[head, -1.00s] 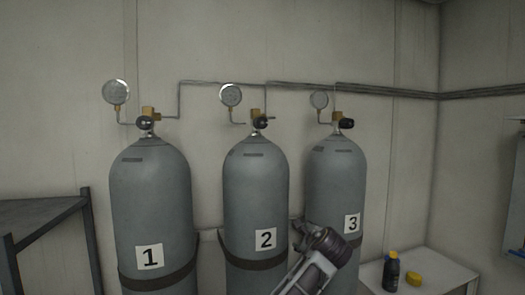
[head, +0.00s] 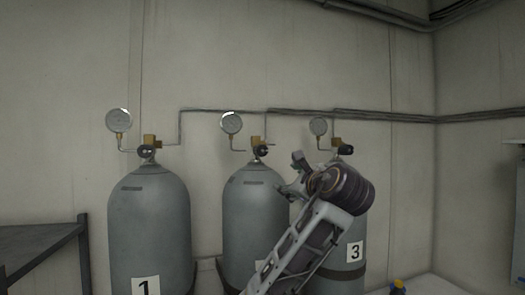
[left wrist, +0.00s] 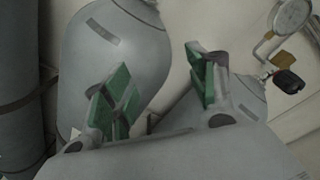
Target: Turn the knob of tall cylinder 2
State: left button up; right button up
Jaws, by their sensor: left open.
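Tall cylinder 2 (head: 252,205) is the grey middle cylinder in the head view, its number label partly hidden by my left arm. Its small dark knob (head: 262,151) sits beside a brass valve (head: 257,141) on top. My left gripper (head: 291,175) is open, in front of the gap between cylinders 2 and 3, lower than the knob and to its right, apart from it in the picture. In the left wrist view its green-padded fingers (left wrist: 158,88) are spread with nothing held. A black knob (left wrist: 288,80) shows there at right; I cannot tell whose. My right gripper is not in view.
Cylinder 1 (head: 149,220) stands at left and cylinder 3 (head: 351,225) at right, partly behind my arm. Round gauges, such as the middle one (head: 231,123), and thin pipes run along the wall. A dark metal table (head: 40,240) is at far left. Space above the cylinders is clear.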

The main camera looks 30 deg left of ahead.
pick_arm(q)
jog(key=y, duration=0.2)
send_near(263, 151)
jog(key=v, duration=0.3)
jog(key=shift+d+r+g, duration=0.1)
jog(key=shift+r+g, duration=0.2)
jog(key=shift+r, duration=0.05)
jog(key=shift+w, duration=0.15)
jog(key=p+x, duration=0.4)
jog(key=x, duration=0.9)
jog(key=shift+w+a+f, duration=0.1)
jog(key=shift+w+a, duration=0.2)
jog(key=shift+c, duration=0.5)
jog(key=c, duration=1)
